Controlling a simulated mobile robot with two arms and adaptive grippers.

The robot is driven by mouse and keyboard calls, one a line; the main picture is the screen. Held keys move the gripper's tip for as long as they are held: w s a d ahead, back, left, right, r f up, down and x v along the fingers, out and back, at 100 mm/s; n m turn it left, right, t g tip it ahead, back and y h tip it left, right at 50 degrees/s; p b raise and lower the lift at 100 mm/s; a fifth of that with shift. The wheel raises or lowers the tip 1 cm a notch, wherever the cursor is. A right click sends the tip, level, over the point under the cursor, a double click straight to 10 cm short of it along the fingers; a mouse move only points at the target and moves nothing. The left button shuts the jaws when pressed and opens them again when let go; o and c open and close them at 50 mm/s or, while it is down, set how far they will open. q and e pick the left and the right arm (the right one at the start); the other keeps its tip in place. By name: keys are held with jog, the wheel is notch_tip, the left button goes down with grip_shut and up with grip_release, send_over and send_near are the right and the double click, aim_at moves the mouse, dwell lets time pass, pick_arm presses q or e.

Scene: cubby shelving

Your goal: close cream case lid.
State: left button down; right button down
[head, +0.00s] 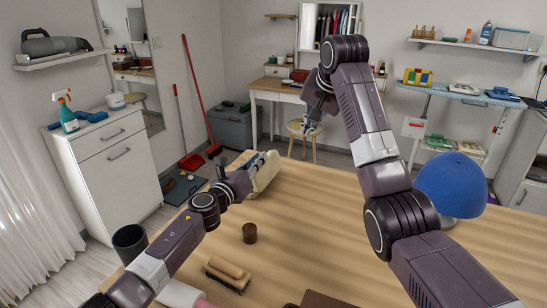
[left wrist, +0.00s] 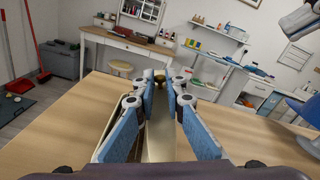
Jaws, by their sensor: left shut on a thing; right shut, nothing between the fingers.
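The cream case (head: 268,173) is at the far left part of the wooden table, partly hidden behind my left gripper (head: 250,163). Its lid (left wrist: 158,138) shows as a narrow cream panel seen nearly edge-on between the blue finger pads in the left wrist view. My left gripper (left wrist: 160,78) is shut on this lid, which stands raised. How far the lid is open is hard to tell. My right gripper (head: 312,125) is shut and empty, raised in the air well away from the case.
The table's middle is clear.

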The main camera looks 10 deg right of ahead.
aim_at(268, 160)
pick_arm(q)
jog(key=shift+f, duration=0.1)
pick_arm(e)
jog(key=shift+n+g+y, duration=0.4)
jog(key=shift+g+y, duration=0.1)
jog(key=shift+w+a+f, duration=1)
jog(key=shift+a+f, duration=0.35)
jog(key=shift+f, duration=0.65)
jog(key=shift+w+a+f, duration=1)
jog(key=shift+a+f, duration=0.4)
jog(key=shift+f, duration=0.6)
jog(key=shift+w+a+f, duration=1)
jog(key=shift+a+f, duration=0.35)
jog(key=shift+f, duration=0.65)
jog(key=shift+w+a, duration=0.15)
jog(key=shift+w, duration=0.05)
pick_arm(q)
jog(key=shift+s+d, duration=0.1)
jog(key=shift+d, duration=0.1)
pick_arm(e)
jog(key=shift+a, duration=0.45)
jog(key=shift+a+f, duration=0.1)
pick_arm(q)
jog(key=c, duration=2)
grip_release()
pick_arm(e)
jog(key=shift+w+a, duration=0.1)
jog(key=shift+a, duration=0.05)
